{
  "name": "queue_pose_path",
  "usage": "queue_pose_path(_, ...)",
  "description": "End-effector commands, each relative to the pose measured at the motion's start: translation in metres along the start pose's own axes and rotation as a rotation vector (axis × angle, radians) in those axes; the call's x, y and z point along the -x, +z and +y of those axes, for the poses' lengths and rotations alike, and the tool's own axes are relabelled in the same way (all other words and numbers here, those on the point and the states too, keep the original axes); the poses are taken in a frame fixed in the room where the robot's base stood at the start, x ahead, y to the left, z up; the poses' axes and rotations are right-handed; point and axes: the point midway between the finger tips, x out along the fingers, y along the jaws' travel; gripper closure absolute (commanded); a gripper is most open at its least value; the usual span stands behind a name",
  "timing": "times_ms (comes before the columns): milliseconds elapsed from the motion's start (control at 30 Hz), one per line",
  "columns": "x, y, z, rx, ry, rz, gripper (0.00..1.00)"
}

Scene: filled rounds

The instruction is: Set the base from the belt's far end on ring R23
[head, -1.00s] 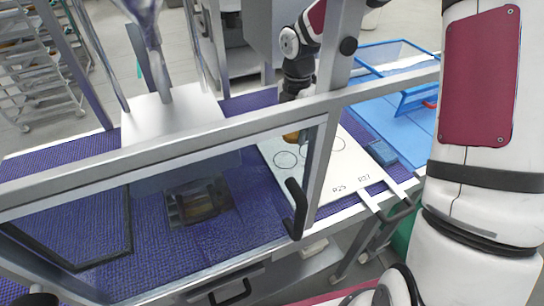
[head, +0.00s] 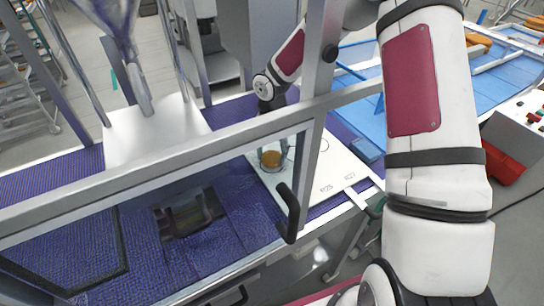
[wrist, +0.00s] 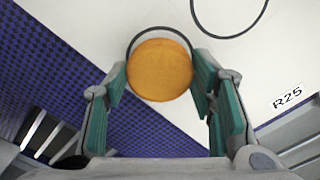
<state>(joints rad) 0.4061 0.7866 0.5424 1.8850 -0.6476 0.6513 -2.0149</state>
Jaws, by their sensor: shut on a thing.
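The base is a round golden-orange disc (wrist: 160,70), held between the two green-padded fingers of my gripper (wrist: 158,85). In the head view the base (head: 271,159) shows through the guard's clear panel, at the left part of the white board (head: 322,165). A thin black ring (wrist: 150,29) shows around the base's far edge in the wrist view; the base covers most of it. I cannot tell whether the base touches the board. A second ring (wrist: 229,36) lies bare to the right. The label R25 (wrist: 287,97) is legible; I cannot read R23.
A metal guard frame with a black handle (head: 287,212) stands between the head camera and the board. The purple belt (head: 70,235) carries a dark holder (head: 188,212). A blue block (head: 366,150) and a blue tray area lie to the right.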

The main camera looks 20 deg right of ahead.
Motion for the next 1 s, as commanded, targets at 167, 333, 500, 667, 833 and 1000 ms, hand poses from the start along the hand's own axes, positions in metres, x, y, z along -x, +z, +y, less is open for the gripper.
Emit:
queue_pose_path(167,-0.012,-0.001,0.000,0.001,0.000,0.000,0.62)
queue_pose_path(333,-0.012,0.000,0.000,0.000,-0.001,0.000,0.62)
queue_pose_path(500,-0.015,0.000,0.000,0.000,0.000,0.000,0.40)
queue_pose_path(667,-0.014,0.000,0.000,0.000,-0.001,0.000,0.29)
queue_pose_path(833,-0.014,0.000,0.000,0.000,-0.001,0.000,0.29)
queue_pose_path(1000,-0.005,0.001,0.000,-0.001,0.000,-0.003,0.29)
